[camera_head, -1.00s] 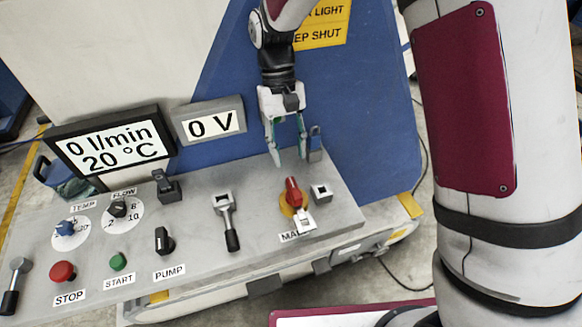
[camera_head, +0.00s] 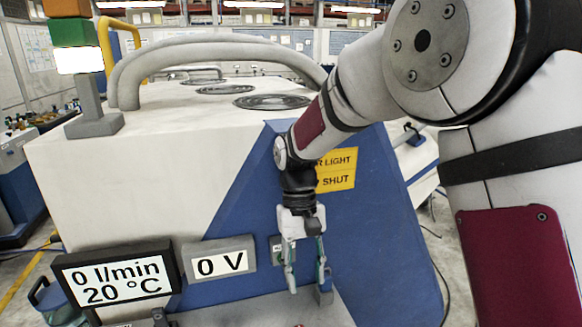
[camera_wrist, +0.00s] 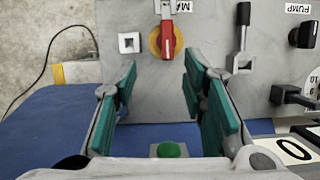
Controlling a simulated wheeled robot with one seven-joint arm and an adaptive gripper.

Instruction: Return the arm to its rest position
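My gripper (camera_head: 306,275) hangs from my arm in front of the blue panel of the white machine, above the right end of the grey control panel. Its two green-padded fingers are apart. In the wrist view the open fingers (camera_wrist: 165,100) have nothing between them; a red switch handle (camera_wrist: 167,40) on a yellow disc lies beyond their tips. A green button (camera_wrist: 172,150) shows near the gripper's base. My arm reaches in from the right, bent at the elbow.
The 0 l/min, 20 °C display (camera_head: 118,282) and the 0 V display (camera_head: 219,262) stand left of my gripper. A lever (camera_wrist: 241,45) and a black knob (camera_wrist: 306,33) are on the panel. A stack light (camera_head: 78,60) and curved grey pipes (camera_head: 215,45) rise above the machine.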

